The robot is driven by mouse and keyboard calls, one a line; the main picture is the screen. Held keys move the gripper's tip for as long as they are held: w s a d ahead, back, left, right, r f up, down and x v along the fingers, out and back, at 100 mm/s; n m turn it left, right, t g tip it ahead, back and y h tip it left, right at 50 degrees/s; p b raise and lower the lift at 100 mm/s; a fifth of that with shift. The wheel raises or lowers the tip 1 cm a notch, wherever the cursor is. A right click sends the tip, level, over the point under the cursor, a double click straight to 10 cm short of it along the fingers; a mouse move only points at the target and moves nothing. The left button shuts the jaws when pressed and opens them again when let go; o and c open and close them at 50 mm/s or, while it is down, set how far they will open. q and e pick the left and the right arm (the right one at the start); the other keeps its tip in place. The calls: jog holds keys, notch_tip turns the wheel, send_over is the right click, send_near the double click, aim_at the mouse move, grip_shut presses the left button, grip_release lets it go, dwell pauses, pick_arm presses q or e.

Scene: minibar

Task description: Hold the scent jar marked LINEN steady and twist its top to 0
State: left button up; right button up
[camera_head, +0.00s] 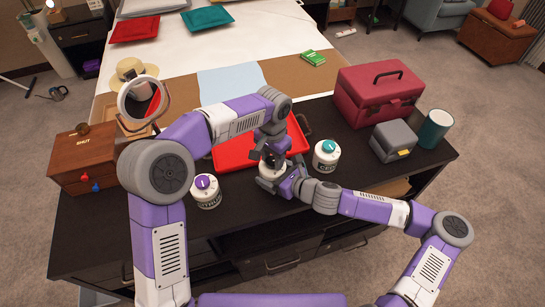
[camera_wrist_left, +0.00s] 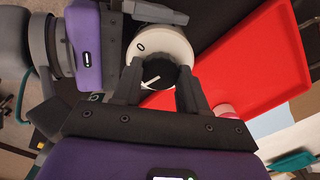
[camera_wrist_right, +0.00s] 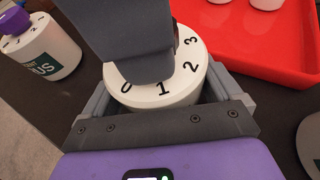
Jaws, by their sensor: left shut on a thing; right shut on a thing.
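A white scent jar (camera_head: 268,172) with a dark top stands between two other jars; its label is hidden, so I cannot read LINEN. My left gripper (camera_head: 271,152) comes from above and is shut on the dark top (camera_wrist_left: 167,73). A white pointer line shows on it, to the left and slightly down in the left wrist view, apart from the 0 mark above. My right gripper (camera_head: 283,183) is shut around the jar body (camera_wrist_right: 165,98). The digits 0, 1, 2 and 3 show on the rim in the right wrist view; my left gripper hides the top there.
A purple-topped jar (camera_head: 206,191) stands left and a teal-topped jar (camera_head: 326,156) right. A red tray (camera_head: 232,155) lies behind. A wooden box (camera_head: 84,160) is at far left; a crimson case (camera_head: 376,94) and grey box (camera_head: 394,140) are right.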

aim_at(272, 160)
pick_arm(q)
jog(key=m, duration=1.2)
jog(key=shift+m, duration=2.1)
jog(key=o, duration=0.8)
notch_tip(272, 160, up, 12)
